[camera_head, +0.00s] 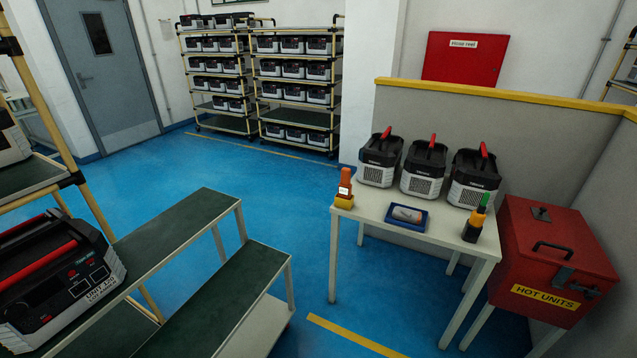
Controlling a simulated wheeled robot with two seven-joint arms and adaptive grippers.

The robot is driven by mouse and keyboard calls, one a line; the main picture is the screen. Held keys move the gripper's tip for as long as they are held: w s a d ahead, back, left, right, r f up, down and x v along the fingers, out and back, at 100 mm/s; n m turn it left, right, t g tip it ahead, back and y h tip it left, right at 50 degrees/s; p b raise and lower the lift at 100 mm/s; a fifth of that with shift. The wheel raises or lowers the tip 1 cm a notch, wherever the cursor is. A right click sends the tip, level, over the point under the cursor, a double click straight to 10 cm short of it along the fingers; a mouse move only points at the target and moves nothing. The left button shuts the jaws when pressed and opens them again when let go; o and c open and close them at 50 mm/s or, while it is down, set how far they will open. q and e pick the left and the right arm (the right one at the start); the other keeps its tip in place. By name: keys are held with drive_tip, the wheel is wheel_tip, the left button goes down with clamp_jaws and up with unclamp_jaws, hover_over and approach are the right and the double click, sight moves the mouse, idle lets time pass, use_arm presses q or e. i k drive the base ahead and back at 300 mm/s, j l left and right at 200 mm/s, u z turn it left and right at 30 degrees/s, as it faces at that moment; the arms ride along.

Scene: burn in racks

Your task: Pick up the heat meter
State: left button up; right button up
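An orange handheld device with a small pale display (344,189) stands upright at the left corner of the white table; it looks most like the heat meter, but I cannot read its label. A white and orange item (407,213) lies in a blue tray (393,222) near the table's front edge. A yellow and black device with a green top (476,221) stands near the right front corner. Neither of my grippers shows in the head view.
Several black and white units with red handles, such as the middle one (423,170), stand along the back of the white table (365,212). A red "HOT UNITS" box (553,262) is at right. Green-topped benches (225,300) and a rack unit (60,280) are at left. Blue floor (290,210) lies open between.

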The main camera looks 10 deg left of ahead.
sight(345, 186)
drive_tip(key=i+l+u, duration=0.25)
drive_tip(key=i+u, duration=0.25)
drive_tip(key=i+l+u, duration=0.45)
drive_tip(key=k+j, duration=0.05)
